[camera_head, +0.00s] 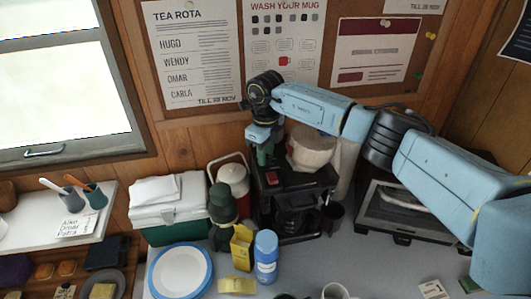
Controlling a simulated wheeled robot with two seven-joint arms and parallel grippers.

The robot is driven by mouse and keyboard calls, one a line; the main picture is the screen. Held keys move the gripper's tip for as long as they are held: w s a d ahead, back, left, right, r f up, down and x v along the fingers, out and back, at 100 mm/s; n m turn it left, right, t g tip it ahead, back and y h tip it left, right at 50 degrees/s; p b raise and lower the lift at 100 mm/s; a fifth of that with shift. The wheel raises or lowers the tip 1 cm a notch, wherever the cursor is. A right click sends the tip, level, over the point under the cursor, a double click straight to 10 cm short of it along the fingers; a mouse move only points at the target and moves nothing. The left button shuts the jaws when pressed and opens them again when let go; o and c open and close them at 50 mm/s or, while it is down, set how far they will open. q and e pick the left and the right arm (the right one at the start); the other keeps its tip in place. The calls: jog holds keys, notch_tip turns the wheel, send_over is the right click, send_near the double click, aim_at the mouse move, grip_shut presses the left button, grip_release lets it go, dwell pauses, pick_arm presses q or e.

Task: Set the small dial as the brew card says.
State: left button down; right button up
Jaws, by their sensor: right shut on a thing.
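A black coffee maker (292,188) with a red switch stands on the counter against the wall. My right gripper (265,152) points down at the top left of the coffee maker and is shut. What it grips is hidden by the fingers; from its place it appears to be the small dial. I cannot see the dial's mark or setting. A white card with maroon bands (375,58) is pinned to the board behind my arm; its small print is unreadable, and I cannot tell whether it is the brew card. My left gripper is not in view.
A green flask (222,212), yellow carton (241,248) and blue jar (266,257) stand close in front and left of the coffee maker. A dark mug (333,216) is at its right, near a toaster oven (400,211). A blue-rimmed plate (180,271) lies at front left.

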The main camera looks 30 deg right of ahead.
jog(key=o, duration=1)
jog(key=shift+r, duration=0.1)
notch_tip(320, 180, up, 13)
jog(key=shift+r+b, duration=0.15)
jog(key=shift+b, duration=0.7)
